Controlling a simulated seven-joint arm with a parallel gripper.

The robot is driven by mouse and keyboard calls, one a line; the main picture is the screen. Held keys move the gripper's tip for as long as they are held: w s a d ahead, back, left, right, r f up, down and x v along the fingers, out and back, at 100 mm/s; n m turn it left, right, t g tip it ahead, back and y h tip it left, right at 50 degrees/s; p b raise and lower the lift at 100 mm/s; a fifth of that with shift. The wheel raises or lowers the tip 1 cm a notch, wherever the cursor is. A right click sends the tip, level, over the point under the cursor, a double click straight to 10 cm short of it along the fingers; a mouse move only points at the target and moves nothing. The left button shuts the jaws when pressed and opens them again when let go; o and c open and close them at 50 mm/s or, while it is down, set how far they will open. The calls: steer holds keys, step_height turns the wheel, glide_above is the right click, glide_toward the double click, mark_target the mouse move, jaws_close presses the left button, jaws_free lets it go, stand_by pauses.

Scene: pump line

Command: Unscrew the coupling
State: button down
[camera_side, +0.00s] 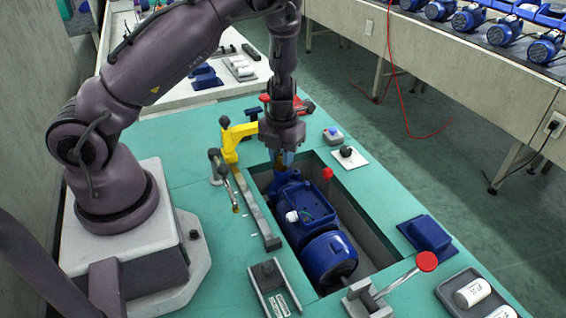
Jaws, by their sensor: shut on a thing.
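A blue pump with its motor (329,256) lies in a rectangular recess in the green bench. My gripper (286,156) points down over the far end of the pump, at the upper part of the recess. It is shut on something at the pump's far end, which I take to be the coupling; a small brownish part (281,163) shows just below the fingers. The fingers hide most of this part, so I cannot tell how far it is screwed in.
A yellow clamp (233,137) stands just left of my gripper. A red-knobbed lever (427,262) is at the recess's near right corner. A blue cover (426,234) and a tray with white cylinders (472,293) lie to the right.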

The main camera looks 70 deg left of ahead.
steer(key=n, duration=0.5)
steer(key=shift+n, duration=0.4)
steer(key=shift+s+a+f+n, duration=0.1)
steer(key=shift+s+f+n, duration=0.15)
steer(key=shift+s+n, duration=0.15)
steer(key=shift+w+r, duration=0.25)
steer(key=shift+w, duration=0.15)
steer(key=c, duration=1.2)
jaws_free()
steer(key=shift+o, duration=0.2)
steer(key=shift+r, duration=0.1)
steer(key=shift+r, duration=2.2)
steer(key=shift+r, duration=0.1)
